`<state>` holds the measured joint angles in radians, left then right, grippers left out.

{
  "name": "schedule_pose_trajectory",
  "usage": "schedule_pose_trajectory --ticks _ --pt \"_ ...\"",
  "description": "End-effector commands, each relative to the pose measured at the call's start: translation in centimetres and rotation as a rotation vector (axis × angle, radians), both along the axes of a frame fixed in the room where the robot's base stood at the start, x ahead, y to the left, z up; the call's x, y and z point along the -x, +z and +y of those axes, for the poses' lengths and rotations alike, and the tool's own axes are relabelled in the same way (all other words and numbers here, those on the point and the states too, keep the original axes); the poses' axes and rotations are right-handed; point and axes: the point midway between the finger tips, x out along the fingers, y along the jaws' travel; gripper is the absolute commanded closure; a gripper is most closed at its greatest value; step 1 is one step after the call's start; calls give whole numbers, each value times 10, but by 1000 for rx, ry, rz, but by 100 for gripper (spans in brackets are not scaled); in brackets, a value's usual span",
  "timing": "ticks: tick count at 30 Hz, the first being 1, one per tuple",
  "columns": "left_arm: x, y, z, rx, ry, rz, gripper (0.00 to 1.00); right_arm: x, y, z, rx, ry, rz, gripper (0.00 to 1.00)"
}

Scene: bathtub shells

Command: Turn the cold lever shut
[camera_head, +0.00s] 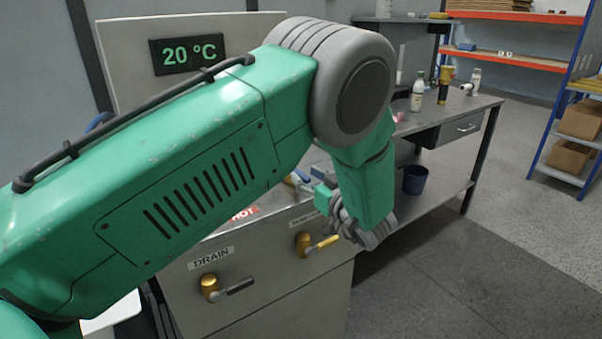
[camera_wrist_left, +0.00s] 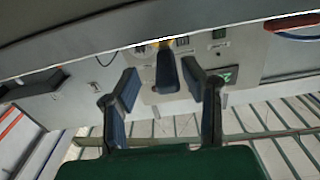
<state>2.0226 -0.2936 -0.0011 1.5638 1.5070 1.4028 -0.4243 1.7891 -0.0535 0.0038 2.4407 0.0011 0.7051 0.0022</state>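The cold lever, a blue handle on a yellow-brass base (camera_wrist_left: 167,76), shows in the left wrist view at the panel ahead. My left gripper (camera_wrist_left: 161,82) is open, with one dark blue finger on each side of the lever handle. A gap shows between each finger and the handle. In the head view my left arm crosses from the left, and my left gripper (camera_head: 316,188) is mostly hidden behind its own wrist at the panel's top. Blue bits show there, but I cannot separate lever from fingers. My right gripper is out of view.
The panel front carries a drain valve (camera_head: 210,288) with a dark handle and another brass valve (camera_head: 305,244) with a yellow handle. A red HOT label (camera_head: 243,213) sits above. A display (camera_head: 188,53) reads 20 °C. A workbench (camera_head: 440,118) with bottles stands behind right; floor there is clear.

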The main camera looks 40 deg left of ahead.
Motion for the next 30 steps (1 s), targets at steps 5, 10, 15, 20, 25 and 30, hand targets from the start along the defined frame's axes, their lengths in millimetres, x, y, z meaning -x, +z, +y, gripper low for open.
schedule_pose_trajectory --ticks 5,10,15,20,25,30 --pt "0 -1 3 3 2 1 62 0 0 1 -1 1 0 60" --pt "0 0 0 0 2 1 97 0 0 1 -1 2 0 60" --pt "1 1 -4 -4 2 2 100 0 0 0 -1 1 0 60" --pt "2 1 -6 -3 -2 2 68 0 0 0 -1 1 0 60" --pt "2 1 -6 -4 -1 2 62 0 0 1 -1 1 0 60" --pt "1 -1 -4 0 -1 2 62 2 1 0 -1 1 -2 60"
